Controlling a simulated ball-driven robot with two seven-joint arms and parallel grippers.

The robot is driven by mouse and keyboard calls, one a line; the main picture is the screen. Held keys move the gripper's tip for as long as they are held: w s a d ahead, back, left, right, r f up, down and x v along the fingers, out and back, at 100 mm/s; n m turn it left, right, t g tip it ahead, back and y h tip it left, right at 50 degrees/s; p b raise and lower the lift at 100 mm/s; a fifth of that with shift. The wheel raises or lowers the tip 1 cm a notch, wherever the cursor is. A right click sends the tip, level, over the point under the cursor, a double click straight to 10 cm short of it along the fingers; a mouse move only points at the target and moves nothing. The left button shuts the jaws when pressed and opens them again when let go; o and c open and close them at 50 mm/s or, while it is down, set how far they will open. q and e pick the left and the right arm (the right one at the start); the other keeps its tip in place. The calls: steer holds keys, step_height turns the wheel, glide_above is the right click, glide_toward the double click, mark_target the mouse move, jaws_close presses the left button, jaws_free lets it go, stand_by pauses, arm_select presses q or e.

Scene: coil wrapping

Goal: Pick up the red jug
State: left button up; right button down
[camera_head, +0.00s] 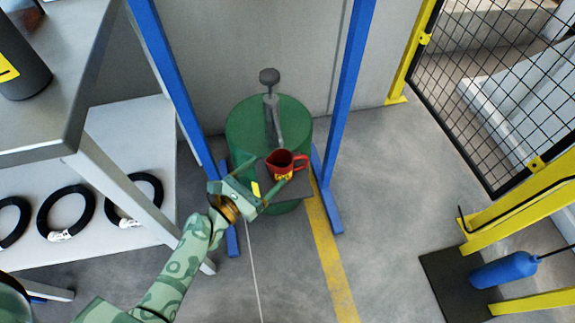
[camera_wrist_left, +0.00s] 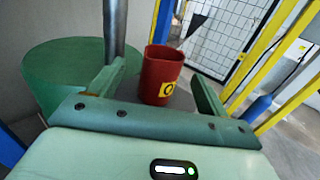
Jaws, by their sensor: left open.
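My left gripper (camera_head: 273,171) is open and faces the jug from the lower left. In the left wrist view the jug (camera_wrist_left: 161,75) shows between the two spread fingers (camera_wrist_left: 157,88), with a gap visible on each side. How deep it sits between them is hard to tell. My right gripper is not in view.
The green drum (camera_head: 246,119) with a grey metal pipe (camera_head: 271,104) is right behind the jug. Blue posts (camera_head: 351,84) stand on both sides. A shelf with black coils (camera_head: 67,211) is at left. A yellow-framed mesh fence (camera_head: 490,90) and blue cylinder (camera_head: 504,269) are at right.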

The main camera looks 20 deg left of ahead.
mark_target(274, 168)
arm_select(q)
steer(key=shift+w+d, duration=0.25)
steer(key=shift+w, duration=0.4)
steer(key=b+x, duration=0.1)
steer(key=x, duration=0.4)
steer(key=shift+s+d+f+b, duration=0.1)
steer(key=shift+s+d+b, duration=0.1)
steer(key=shift+b, duration=0.2)
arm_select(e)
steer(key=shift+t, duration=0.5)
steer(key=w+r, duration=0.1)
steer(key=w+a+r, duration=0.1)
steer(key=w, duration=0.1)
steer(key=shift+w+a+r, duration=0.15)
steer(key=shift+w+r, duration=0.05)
arm_select(q)
steer(key=c, duration=1.2)
